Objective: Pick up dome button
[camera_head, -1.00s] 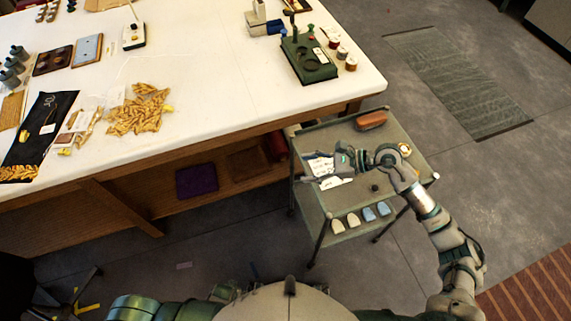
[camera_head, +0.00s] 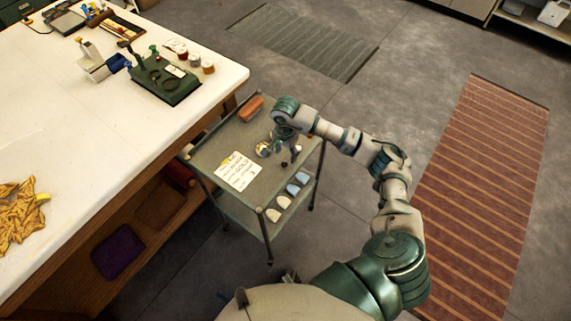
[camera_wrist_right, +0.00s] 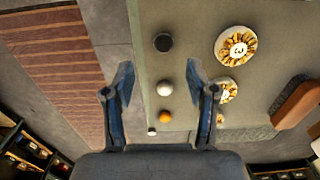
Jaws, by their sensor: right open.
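My right gripper (camera_head: 282,148) points down over the cart top in the head view; its fingers are small and partly hidden there. In the right wrist view the right gripper (camera_wrist_right: 159,80) is open and empty. The white one appears between the fingers. I cannot tell which of them is the dome button. My left gripper is out of view.
The cart top (camera_head: 215,150) also holds a white card (camera_head: 237,171), a reddish-brown block (camera_head: 251,108) and cream-and-gold round pieces (camera_wrist_right: 236,46).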

